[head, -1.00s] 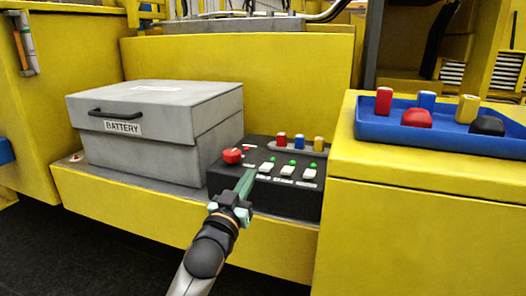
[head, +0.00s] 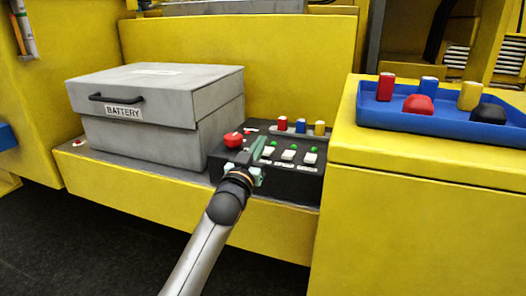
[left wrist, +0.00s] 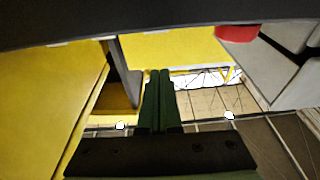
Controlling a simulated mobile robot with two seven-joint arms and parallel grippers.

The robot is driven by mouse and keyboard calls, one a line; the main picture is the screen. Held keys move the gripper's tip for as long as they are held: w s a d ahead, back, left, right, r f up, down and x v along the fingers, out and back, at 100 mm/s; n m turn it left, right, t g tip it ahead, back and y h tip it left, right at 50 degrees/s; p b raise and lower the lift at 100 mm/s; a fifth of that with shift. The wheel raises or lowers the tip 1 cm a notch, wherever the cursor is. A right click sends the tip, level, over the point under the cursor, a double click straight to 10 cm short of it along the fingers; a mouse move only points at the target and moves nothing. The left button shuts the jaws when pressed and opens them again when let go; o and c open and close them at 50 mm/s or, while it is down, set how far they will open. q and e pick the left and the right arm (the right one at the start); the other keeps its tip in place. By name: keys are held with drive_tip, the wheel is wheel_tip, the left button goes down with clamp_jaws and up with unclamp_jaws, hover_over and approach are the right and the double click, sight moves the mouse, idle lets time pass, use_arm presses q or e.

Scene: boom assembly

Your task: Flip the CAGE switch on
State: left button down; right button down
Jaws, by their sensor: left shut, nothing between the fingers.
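The black control box (head: 228,172) stands on the yellow ledge. It has a red knob (head: 233,140) and a row of white switches with green lights, one being a right-hand white switch (head: 309,158). The labels are too small to read, so I cannot tell which switch is CAGE. My left gripper (head: 259,146) is shut and empty, its green fingers over the left part of the box, beside the leftmost white switch (head: 268,152). I cannot tell whether they touch it. The shut fingers also show in the left wrist view (left wrist: 158,75). My right gripper is not in view.
A grey battery box (head: 150,140) stands left of the control box. Red, blue and yellow pegs (head: 300,126) stand behind the switches. A blue tray (head: 440,122) with coloured parts sits on the yellow block (head: 415,210) at right.

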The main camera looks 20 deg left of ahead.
sight(265, 154)
use_arm(q)
drive_tip(key=x, duration=0.2)
drive_tip(key=shift+w+r, duration=0.15)
drive_tip(key=shift+w, duration=0.15)
wheel_tip(265, 154, down, 3)
drive_tip(key=shift+r, duration=0.2)
drive_tip(key=shift+s+f, duration=0.15)
drive_tip(key=shift+f, duration=0.6)
drive_tip(key=shift+f, duration=0.1)
drive_tip(key=shift+s+f, duration=0.1)
drive_tip(key=shift+f, duration=0.6)
wheel_tip(265, 154, up, 4)
drive_tip(key=p, duration=0.3)
drive_tip(key=shift+s+r, duration=0.1)
drive_tip(key=shift+r, duration=0.1)
drive_tip(key=shift+s+r+p, duration=0.2)
drive_tip(key=shift+s+p, duration=0.15)
drive_tip(key=shift+p, duration=0.05)
drive_tip(key=s+f+b, duration=0.2)
drive_tip(key=s+f, duration=0.2)
drive_tip(key=s, duration=0.4)
drive_tip(key=shift+s+a+f, duration=0.2)
drive_tip(key=shift+s+f, duration=0.1)
drive_tip(key=shift+s, duration=0.05)
